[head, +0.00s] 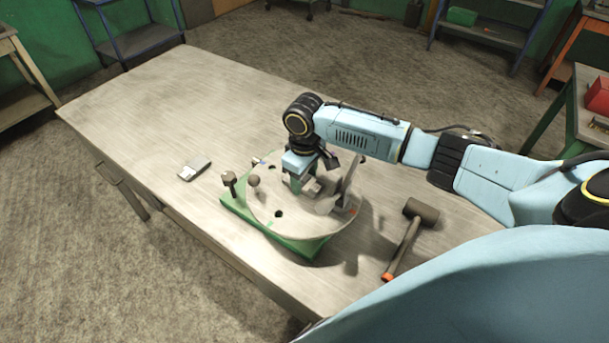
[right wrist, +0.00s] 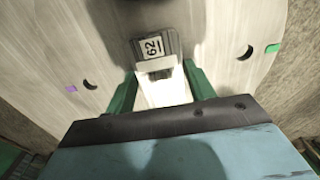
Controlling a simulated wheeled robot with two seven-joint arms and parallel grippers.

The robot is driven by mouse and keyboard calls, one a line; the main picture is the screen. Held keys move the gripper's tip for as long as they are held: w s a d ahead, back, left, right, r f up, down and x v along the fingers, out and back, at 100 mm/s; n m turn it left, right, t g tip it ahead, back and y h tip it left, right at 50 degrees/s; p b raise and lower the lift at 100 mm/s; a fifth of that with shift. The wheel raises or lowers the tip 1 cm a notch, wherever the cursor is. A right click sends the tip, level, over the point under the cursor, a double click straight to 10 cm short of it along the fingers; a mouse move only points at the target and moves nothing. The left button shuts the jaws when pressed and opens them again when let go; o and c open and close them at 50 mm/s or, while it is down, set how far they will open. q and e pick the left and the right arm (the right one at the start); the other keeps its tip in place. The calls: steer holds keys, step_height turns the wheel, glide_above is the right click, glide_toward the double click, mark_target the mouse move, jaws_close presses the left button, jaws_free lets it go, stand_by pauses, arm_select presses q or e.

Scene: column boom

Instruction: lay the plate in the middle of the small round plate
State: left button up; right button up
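The small round plate (head: 258,202) is a pale disc with dark holes and coloured marks, on a green base (head: 297,245) on the table. It fills much of the right wrist view (right wrist: 60,50). A small grey metal plate marked 62 (right wrist: 153,46) shows over its middle, just past my right fingertips; in the head view my gripper partly hides it. My right gripper (right wrist: 160,68) points down over the disc (head: 303,188). Its green fingers stand apart, one to each side of the marked plate, with narrow gaps seeming to show. Whether it lies flat is unclear. My left gripper is not in view.
A bolt-like post (head: 229,182) and a round knob (head: 254,181) stand at the disc's left side. A grey upright piece (head: 347,180) stands on its right. A mallet (head: 411,232) lies to the right, a small metal block (head: 194,169) left. The table's far left is clear.

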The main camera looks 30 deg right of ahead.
mark_target(304, 182)
steer(key=o, duration=0.3)
step_height(304, 182, up, 12)
steer(key=shift+r, duration=0.15)
stand_by(0.4)
